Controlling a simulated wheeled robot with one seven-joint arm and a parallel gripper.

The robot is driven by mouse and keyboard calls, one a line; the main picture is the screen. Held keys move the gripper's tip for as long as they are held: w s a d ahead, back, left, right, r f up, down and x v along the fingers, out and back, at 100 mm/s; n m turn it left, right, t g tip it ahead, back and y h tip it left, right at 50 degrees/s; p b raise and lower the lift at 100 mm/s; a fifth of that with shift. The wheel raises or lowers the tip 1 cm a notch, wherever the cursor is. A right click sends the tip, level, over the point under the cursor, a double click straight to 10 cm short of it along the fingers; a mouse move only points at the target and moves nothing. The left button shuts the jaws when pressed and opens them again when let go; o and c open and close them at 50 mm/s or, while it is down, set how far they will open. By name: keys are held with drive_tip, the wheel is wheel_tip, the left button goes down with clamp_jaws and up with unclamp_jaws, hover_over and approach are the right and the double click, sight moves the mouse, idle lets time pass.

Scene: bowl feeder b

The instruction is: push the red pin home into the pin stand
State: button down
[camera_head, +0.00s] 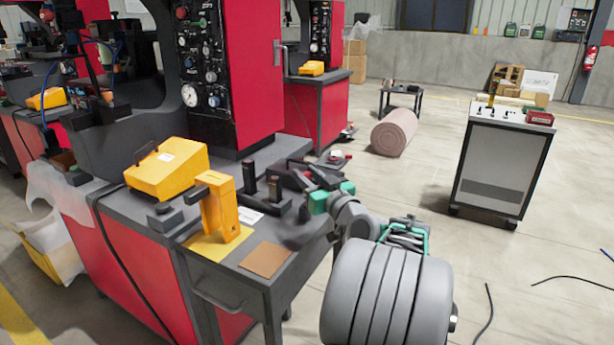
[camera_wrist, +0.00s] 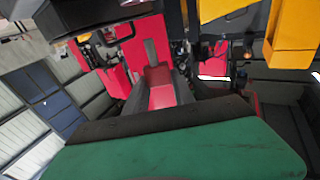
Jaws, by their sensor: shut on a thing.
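My gripper (camera_head: 296,177) is over the right part of the grey machine table, its dark jaws pointing left and its green body behind them. In the wrist view, a red piece (camera_wrist: 161,90), which looks like the red pin, lies between the jaws, and my gripper is shut on it. Its far end and any contact with a stand are not clear. In the head view the jaws hide the pin. A dark base with two upright black posts (camera_head: 274,188), possibly the pin stand, stands just left of the jaws. I cannot tell whether the pin is in a hole.
A yellow box (camera_head: 168,168) sits on the table's left side. A tall yellow block (camera_head: 220,206) stands near the front, close to the posts. A brown square pad (camera_head: 266,260) lies at the front edge. The red machine cabinet (camera_head: 250,70) rises behind.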

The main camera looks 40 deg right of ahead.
drive_tip(key=shift+f+b, duration=1)
drive_tip(key=shift+f, duration=0.2)
drive_tip(key=shift+r, duration=0.15)
drive_tip(key=shift+f+b, duration=1.15)
drive_tip(key=shift+b, duration=2.1)
idle(3.4)
